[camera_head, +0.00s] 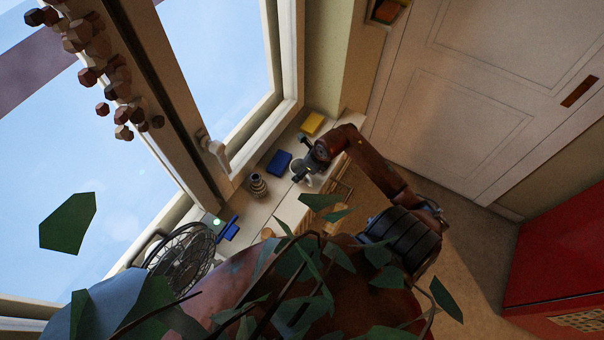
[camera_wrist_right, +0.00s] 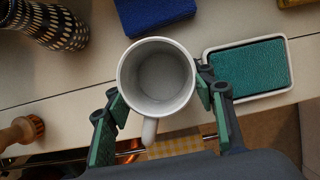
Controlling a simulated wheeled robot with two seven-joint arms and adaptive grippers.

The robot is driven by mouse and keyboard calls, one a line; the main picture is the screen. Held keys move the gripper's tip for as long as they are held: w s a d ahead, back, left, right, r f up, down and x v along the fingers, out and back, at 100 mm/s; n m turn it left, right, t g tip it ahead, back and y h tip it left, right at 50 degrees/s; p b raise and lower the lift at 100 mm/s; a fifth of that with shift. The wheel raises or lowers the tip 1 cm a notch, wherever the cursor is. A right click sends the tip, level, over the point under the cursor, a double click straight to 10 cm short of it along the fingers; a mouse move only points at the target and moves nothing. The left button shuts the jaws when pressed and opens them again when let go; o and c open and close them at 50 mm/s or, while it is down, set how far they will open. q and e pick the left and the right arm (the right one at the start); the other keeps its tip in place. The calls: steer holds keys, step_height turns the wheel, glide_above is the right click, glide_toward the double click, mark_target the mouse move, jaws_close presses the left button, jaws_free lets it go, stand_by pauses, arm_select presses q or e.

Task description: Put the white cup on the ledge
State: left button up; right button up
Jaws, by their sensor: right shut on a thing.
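The white cup (camera_wrist_right: 157,82) is upright and empty in the right wrist view, seen from above with its handle towards my wrist. My right gripper (camera_wrist_right: 160,96) is shut on it, one finger on each side. In the head view the cup (camera_head: 296,166) is small and partly covered by my right gripper (camera_head: 308,174), over the pale surface by the window. The white ledge (camera_head: 262,207) runs along the window. I cannot tell whether the cup's base touches the surface. My left gripper is not in view.
A blue sponge (camera_wrist_right: 155,14) lies beyond the cup, and a green pad in a white tray (camera_wrist_right: 247,68) is close on the right. A patterned vase (camera_wrist_right: 45,22) and wooden brush (camera_wrist_right: 22,131) are left. A fan (camera_head: 183,258) and leaves crowd the head view's foreground.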

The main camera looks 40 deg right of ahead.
steer(key=shift+f, duration=1.45)
steer(key=o, duration=1.3)
steer(key=shift+f, duration=0.15)
